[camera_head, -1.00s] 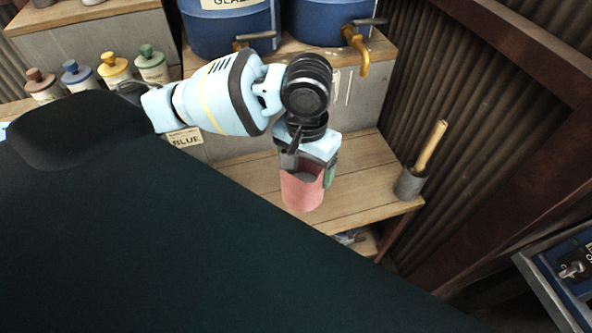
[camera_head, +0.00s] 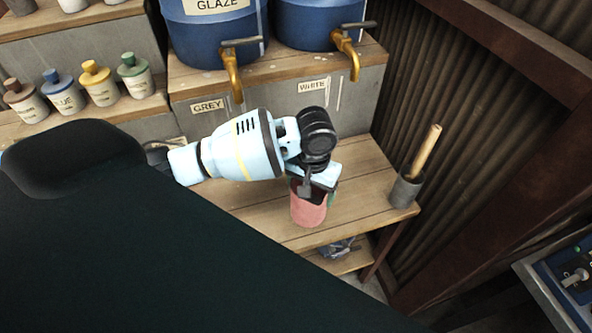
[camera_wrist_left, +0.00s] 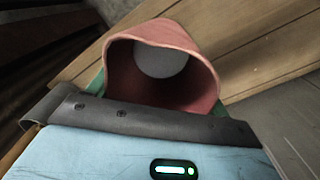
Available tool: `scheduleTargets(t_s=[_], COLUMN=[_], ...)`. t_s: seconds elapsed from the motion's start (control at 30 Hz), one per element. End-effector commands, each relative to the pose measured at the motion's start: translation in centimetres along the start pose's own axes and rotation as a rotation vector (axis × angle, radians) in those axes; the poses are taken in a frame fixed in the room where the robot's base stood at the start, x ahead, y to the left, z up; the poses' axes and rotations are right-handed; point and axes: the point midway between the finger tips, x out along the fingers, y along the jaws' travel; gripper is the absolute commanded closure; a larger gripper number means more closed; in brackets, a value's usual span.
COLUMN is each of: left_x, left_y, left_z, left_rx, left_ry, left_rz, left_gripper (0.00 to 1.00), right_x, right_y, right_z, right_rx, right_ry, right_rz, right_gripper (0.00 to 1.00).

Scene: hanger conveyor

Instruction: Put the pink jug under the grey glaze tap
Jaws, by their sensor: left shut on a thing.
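The pink jug (camera_head: 309,209) is in my left gripper (camera_head: 306,183), above or at the front part of the wooden bench in the head view; I cannot tell whether its base touches. In the left wrist view the open mouth of the jug (camera_wrist_left: 162,65) shows, with a pale round patch inside, and the gripper's dark edge crosses its near side. The grey glaze tap (camera_head: 233,76) is brass and sits on the left blue barrel, above the label GREY (camera_head: 207,106). It is behind and left of the jug. My right gripper is not in view.
The tap above the label WHITE (camera_head: 314,86) is the brass one on the right barrel (camera_head: 350,55). A grey pot with a wooden stick (camera_head: 406,190) stands at the bench's right end. Several capped bottles (camera_head: 98,82) line the left shelf. The bench (camera_head: 360,185) has bare wood between jug and pot.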

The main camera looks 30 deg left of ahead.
Motion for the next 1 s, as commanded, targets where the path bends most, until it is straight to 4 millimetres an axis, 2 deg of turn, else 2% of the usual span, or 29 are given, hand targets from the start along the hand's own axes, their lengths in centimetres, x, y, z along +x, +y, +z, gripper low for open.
scheduleTargets(t_s=[0.2,0.33,0.7,0.83,1.0], left_x=[0.6,0.8,0.8,0.9,3.8], left_y=[-3.7,-5.2,-6.3,-7.3,-7.1], left_z=[-3.5,-4.9,-6.0,-6.8,-6.6], left_rx=[-0.004,-0.002,0.0,-0.002,0.001], left_ry=[-0.001,-0.001,0.001,0.0,-0.003], left_rz=[0.0,0.001,0.002,0.0,0.0], left_gripper=[0.53,0.53,0.53,0.53,0.53], right_x=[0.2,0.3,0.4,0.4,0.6], right_y=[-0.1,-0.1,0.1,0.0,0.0], right_z=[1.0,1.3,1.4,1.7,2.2], right_rx=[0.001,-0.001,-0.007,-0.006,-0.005], right_ry=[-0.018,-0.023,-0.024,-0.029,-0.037], right_rz=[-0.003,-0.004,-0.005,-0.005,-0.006], right_gripper=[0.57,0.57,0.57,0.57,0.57])
